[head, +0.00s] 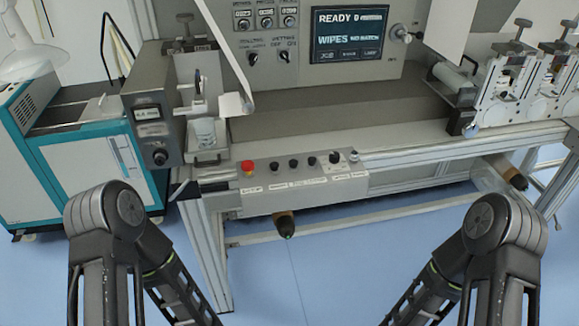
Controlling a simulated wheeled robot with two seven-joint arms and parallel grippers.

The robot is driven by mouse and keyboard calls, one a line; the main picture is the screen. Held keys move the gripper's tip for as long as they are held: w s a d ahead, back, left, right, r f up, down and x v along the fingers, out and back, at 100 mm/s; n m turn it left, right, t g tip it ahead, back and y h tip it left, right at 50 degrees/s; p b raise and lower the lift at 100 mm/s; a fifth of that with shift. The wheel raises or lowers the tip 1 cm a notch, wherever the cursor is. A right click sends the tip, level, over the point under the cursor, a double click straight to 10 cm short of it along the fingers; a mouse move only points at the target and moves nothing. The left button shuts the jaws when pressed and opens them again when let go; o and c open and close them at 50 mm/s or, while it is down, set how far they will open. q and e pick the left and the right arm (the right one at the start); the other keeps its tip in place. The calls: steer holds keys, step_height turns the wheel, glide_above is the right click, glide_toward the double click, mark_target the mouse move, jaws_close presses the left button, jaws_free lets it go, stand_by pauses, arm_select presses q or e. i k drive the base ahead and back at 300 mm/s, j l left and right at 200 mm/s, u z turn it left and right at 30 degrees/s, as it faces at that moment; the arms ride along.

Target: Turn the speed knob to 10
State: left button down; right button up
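No knob's label is clear enough to read, so I cannot tell for sure which is the speed knob. One black knob (335,157) with a light scale plate sits near the right end of the front control box (262,200). Another dark round knob (159,157) is on the grey box at the left, below a small lit display (147,114). Two more dark knobs, a left one (253,59) and a right one (285,57), are on the upper panel. Both my arms show at the bottom, apart from the machine; their grippers are outside the picture.
The front box also carries a red mushroom button (247,168) and several black buttons (294,164). A screen (349,34) reads READY. A brown-ended roller (285,224) sticks out below the box. A teal and white cabinet (88,172) stands left. Blue floor in front is clear.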

mark_target(334, 157)
steer(key=i+j, duration=0.65)
steer(key=j+z, duration=0.1)
steer(key=z, duration=1.65)
